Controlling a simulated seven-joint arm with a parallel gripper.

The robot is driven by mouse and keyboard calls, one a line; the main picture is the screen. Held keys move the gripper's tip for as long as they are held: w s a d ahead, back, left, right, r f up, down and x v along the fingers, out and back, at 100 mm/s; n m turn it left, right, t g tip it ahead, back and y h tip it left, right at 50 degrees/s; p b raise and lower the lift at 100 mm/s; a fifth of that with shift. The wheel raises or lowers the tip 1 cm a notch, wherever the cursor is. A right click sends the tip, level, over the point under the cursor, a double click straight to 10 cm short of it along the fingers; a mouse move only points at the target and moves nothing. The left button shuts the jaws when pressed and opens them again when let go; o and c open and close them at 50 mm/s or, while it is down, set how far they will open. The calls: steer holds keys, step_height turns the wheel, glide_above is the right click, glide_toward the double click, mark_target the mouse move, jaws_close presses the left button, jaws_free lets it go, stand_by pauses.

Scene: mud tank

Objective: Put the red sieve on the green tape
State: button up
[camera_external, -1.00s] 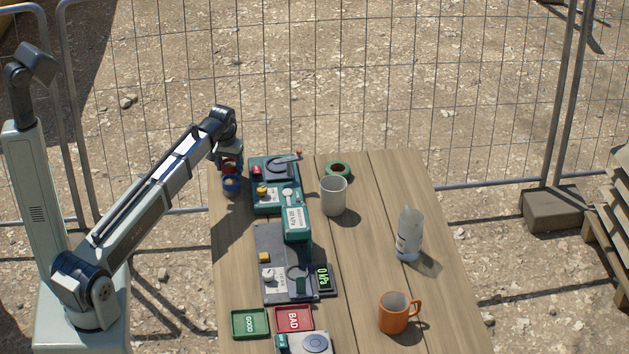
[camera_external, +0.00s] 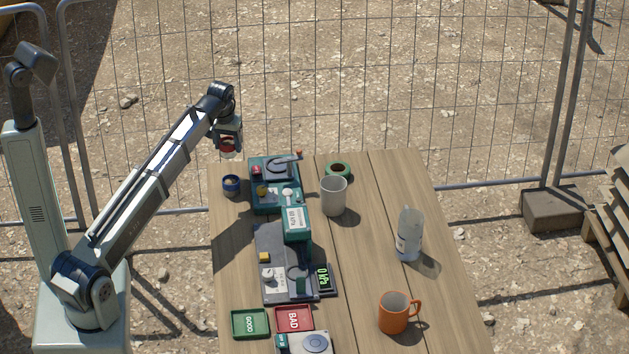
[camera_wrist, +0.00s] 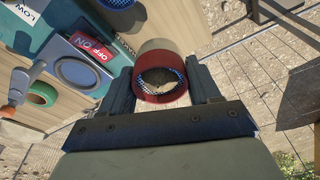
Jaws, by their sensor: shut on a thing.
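The red sieve (camera_wrist: 160,95), a red ring with a mesh inside, is between my gripper's fingers in the wrist view. In the external view the red sieve (camera_external: 228,152) shows just under my gripper (camera_external: 228,146), in the air above the table's far left corner. My gripper (camera_wrist: 162,92) is shut on the sieve. The green tape (camera_external: 338,172), a green roll with a dark centre, lies flat at the far side of the table, to the right of my gripper. The tape also shows at the left of the wrist view (camera_wrist: 42,94). Nothing is on it.
A blue ring-like piece (camera_external: 231,184) stands below my gripper. A green machine (camera_external: 274,203) with a lever lies between my gripper and the tape. A white cup (camera_external: 333,196) stands just in front of the tape. A bottle (camera_external: 409,234) and orange mug (camera_external: 397,313) are farther right.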

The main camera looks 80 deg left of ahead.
steer(key=shift+w+r, duration=0.1)
steer(key=shift+r, duration=0.4)
steer(key=w+r, duration=0.3)
steer(key=w, duration=1.3)
glide_above(338, 167)
steer(key=shift+s+d+f, duration=0.1)
steer(key=shift+d+f, duration=0.05)
steer(key=shift+f, duration=2.15)
steer(key=shift+s+d+f, duration=0.1)
steer(key=shift+d+f, duration=0.05)
steer(key=shift+f, duration=2.1)
steer(key=shift+f, duration=0.1)
steer(key=o, duration=1.1)
steer(key=r, duration=0.4)
steer(key=d+r, duration=0.1)
steer(key=r, duration=0.7)
steer(key=shift+s+d, duration=0.35)
